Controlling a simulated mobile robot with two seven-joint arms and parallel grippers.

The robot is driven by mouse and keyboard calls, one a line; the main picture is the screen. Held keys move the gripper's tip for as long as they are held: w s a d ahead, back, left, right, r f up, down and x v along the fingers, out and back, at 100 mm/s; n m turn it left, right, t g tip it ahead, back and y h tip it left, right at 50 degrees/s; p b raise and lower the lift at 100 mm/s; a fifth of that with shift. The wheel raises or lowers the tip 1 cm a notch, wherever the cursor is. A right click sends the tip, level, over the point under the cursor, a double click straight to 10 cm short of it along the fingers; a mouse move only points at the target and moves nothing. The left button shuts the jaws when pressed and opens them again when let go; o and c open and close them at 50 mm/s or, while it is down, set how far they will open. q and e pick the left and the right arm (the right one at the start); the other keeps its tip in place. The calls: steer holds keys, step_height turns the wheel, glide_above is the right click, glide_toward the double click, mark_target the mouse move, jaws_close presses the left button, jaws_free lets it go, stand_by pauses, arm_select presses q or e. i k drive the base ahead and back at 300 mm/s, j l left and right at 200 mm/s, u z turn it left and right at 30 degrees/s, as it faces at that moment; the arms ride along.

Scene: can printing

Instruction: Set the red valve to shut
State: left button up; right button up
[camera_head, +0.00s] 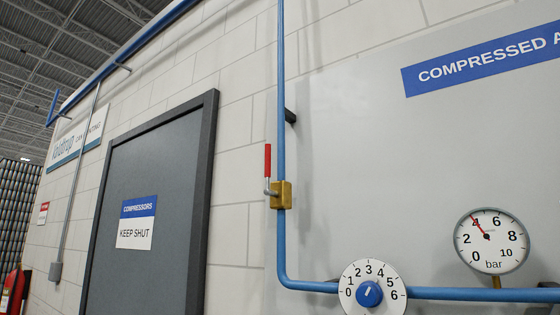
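The red valve's lever (267,161) stands upright, parallel to the vertical blue pipe (281,110) and just to its left. Its lower end joins a short grey stem at the brass valve body (282,195), which sits around the pipe. Neither of my grippers shows in the head view.
A white dial with a blue knob (370,294) and a round pressure gauge (492,241), its red needle near 4, are on the horizontal blue pipe (455,294). A grey door (150,190) marked KEEP SHUT is to the left. A grey panel bears a COMPRESSED sign (485,66).

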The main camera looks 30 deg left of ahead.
mark_target(267, 191)
steer(key=j+z, duration=0.1)
steer(key=j, duration=0.2)
steer(key=k+j+z, duration=0.15)
steer(key=j, duration=0.15)
steer(key=k+j+z, duration=0.1)
steer(key=j, duration=0.15)
steer(key=k+j, duration=0.1)
steer(key=j, duration=0.2)
steer(key=k+j, duration=0.1)
steer(key=j, duration=0.2)
steer(key=k+j+z, duration=0.1)
steer(key=j, duration=0.2)
